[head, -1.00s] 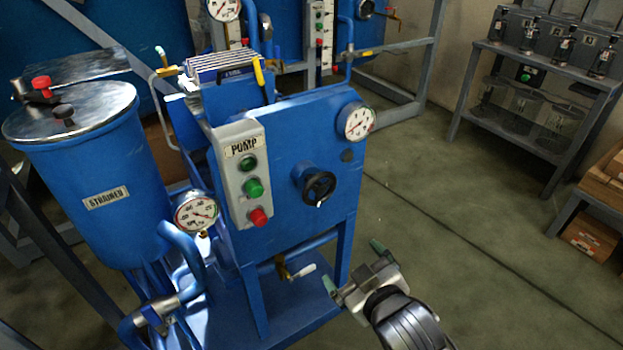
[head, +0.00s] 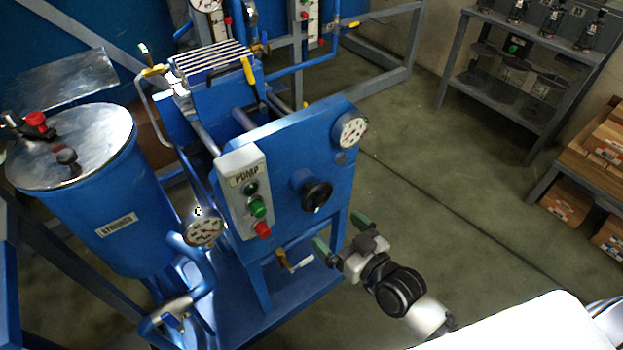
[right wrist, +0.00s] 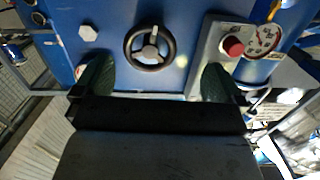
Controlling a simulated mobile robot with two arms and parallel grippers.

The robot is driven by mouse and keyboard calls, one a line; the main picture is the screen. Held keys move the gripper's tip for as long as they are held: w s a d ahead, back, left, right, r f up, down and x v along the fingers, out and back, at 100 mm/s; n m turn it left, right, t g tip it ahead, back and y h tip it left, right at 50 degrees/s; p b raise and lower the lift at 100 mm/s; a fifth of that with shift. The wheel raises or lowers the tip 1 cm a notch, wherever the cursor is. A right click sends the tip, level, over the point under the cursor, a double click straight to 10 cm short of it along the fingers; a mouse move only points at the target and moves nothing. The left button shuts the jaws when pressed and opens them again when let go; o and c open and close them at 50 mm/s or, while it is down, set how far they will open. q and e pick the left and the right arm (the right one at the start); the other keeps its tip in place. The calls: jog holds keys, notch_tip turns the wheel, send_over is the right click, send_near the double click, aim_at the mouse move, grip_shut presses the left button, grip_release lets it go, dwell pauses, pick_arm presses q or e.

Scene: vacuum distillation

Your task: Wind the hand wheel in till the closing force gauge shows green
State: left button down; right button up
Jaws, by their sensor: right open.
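The black hand wheel (head: 316,195) sits on the front of the blue press plate (head: 290,160), below and left of the round white gauge (head: 351,131). The gauge's needle is too small to read. In the right wrist view the hand wheel (right wrist: 150,47) shows face-on, with a ring, spokes and a grip, ahead of and between my fingers. My right gripper (head: 342,232) is open and empty, below and right of the wheel and apart from it. It also shows in the right wrist view (right wrist: 156,82), with a green-tipped finger on each side. My left gripper is not in view.
A grey pump box (head: 246,195) with green and red buttons stands left of the wheel. A second gauge (head: 203,228) and a blue tank (head: 95,195) are farther left. A valve handle (head: 297,263) sticks out below. The floor (head: 450,215) to the right is clear.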

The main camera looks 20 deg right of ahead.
aim_at(319, 202)
jog(key=shift+t, duration=0.5)
jog(key=x, duration=0.7)
jog(key=d+r+x, duration=0.1)
jog(key=x, duration=0.3)
jog(key=shift+w, duration=0.3)
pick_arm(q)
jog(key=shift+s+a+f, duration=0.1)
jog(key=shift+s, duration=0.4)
pick_arm(e)
jog(key=shift+d, duration=0.1)
jog(key=c, duration=0.7)
jog(key=shift+o, duration=0.2)
jog(key=shift+r+m+p, duration=0.15)
jog(key=shift+m+p, duration=0.2)
jog(key=shift+m, duration=0.85)
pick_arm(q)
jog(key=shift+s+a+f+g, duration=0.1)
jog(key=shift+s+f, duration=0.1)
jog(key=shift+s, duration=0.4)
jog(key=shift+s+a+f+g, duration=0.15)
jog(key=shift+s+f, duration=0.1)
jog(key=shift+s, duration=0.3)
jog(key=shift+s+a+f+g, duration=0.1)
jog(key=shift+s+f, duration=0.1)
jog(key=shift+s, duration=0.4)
pick_arm(e)
jog(key=shift+m, duration=0.4)
